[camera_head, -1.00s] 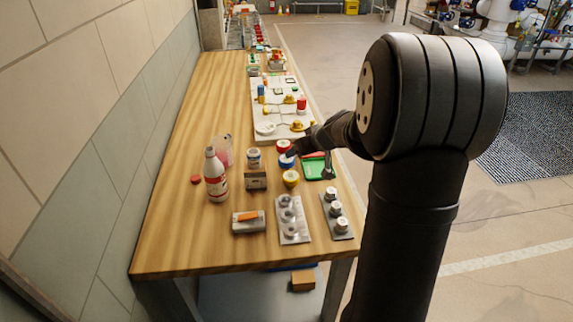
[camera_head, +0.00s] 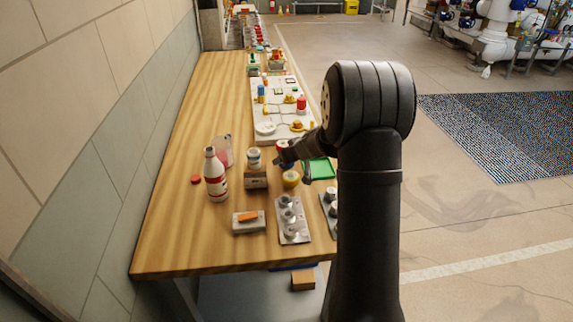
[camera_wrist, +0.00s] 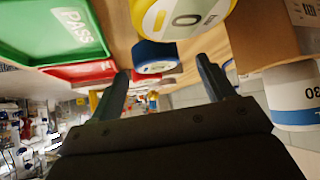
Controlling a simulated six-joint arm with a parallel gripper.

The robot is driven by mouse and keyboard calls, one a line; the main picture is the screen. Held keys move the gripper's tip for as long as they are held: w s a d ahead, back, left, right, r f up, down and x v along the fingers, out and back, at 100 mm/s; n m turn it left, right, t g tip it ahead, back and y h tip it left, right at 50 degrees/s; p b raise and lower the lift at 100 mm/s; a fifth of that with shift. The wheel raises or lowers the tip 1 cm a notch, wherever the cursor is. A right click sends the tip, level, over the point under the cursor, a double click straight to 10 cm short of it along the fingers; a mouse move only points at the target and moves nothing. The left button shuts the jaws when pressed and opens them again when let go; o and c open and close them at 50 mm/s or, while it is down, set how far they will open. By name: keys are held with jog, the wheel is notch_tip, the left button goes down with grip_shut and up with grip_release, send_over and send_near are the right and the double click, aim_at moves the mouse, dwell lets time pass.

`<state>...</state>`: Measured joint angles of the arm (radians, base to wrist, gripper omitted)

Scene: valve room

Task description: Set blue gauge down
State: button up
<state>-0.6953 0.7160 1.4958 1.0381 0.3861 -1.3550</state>
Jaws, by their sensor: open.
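The blue gauge (camera_wrist: 155,58), blue-rimmed with a pale face edge, stands on the wooden table in the wrist view. It lies ahead of my gripper, between the lines of the two fingers. My gripper (camera_wrist: 162,74) is open, with nothing between its fingers. In the head view my gripper (camera_head: 293,165) is low over the table and hides most or all of the blue gauge. The yellow gauge (camera_wrist: 183,18) is close beside the blue one, and it also shows in the head view (camera_head: 291,179). A red gauge (camera_head: 283,144) stands just behind the gripper.
A green PASS tray (camera_wrist: 50,28) lies beside the gauges, also in the head view (camera_head: 320,169), with a red tray (camera_wrist: 83,72) beyond. A cardboard-brown box (camera_wrist: 262,32) and a white jar (camera_wrist: 294,96) stand close on the other side. A white bottle (camera_head: 215,176) stands farther left.

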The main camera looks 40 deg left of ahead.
jog(key=shift+x, duration=2.55)
jog(key=shift+w, duration=0.15)
jog(key=shift+d, duration=0.1)
jog(key=shift+c, duration=0.3)
jog(key=c, duration=1.1)
jog(key=shift+c, duration=0.5)
jog(key=shift+r, duration=0.2)
